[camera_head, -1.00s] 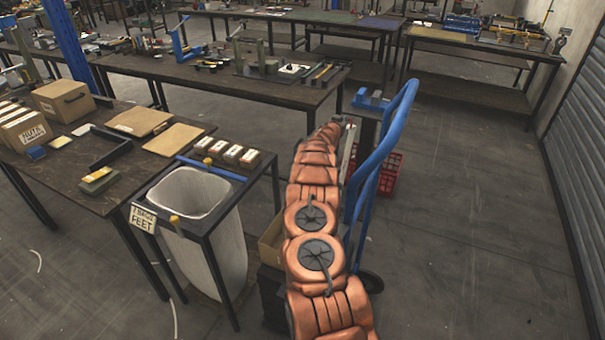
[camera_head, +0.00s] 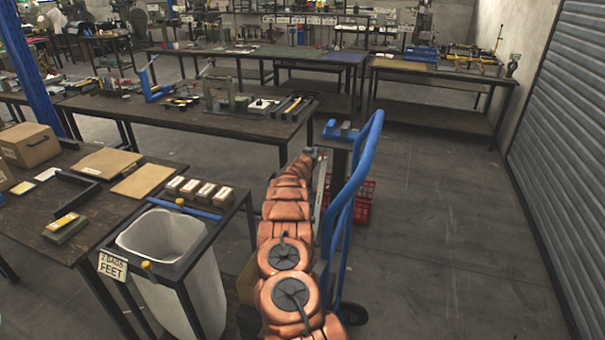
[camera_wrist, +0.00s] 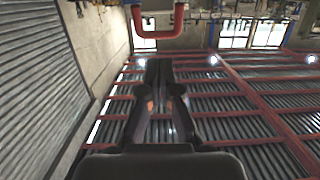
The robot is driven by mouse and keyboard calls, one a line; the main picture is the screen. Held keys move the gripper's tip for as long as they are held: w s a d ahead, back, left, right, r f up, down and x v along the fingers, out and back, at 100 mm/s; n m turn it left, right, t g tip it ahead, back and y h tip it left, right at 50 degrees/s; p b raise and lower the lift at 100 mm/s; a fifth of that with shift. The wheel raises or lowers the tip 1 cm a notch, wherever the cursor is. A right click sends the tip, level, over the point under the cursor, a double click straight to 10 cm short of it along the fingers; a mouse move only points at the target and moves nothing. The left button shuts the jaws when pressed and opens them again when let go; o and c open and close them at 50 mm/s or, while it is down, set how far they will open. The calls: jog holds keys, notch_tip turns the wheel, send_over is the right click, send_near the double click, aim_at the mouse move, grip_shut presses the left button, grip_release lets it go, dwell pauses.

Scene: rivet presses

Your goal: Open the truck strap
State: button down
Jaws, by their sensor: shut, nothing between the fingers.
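A blue hand truck (camera_head: 366,165) stands upright right of my arm in the head view. Its wheel shows at the bottom right and a red crate (camera_head: 364,203) is beside it. No strap can be made out clearly; my arm covers part of the truck's left side. My gripper (camera_head: 312,152) is at the far end of my orange arm, small and dark, left of the truck's upper part. In the wrist view my gripper (camera_wrist: 158,64) is shut and empty, with its fingertips together against the ceiling.
A dark table (camera_head: 105,205) with boxes and a bin (camera_head: 165,240) in a frame are at left. A long workbench (camera_head: 190,115) is behind. Open floor (camera_head: 440,230) lies right of the truck, up to a roller shutter (camera_head: 565,130). The wrist view shows a red pipe (camera_wrist: 158,34).

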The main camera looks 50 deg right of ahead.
jog(key=s+a+r+b, duration=0.3)
jog(key=a+r+b, duration=0.2)
jog(key=a, duration=0.5)
notch_tip(320, 180, up, 3)
jog(key=shift+s+a+f, duration=0.2)
jog(key=shift+s, duration=0.2)
dwell(0.5)
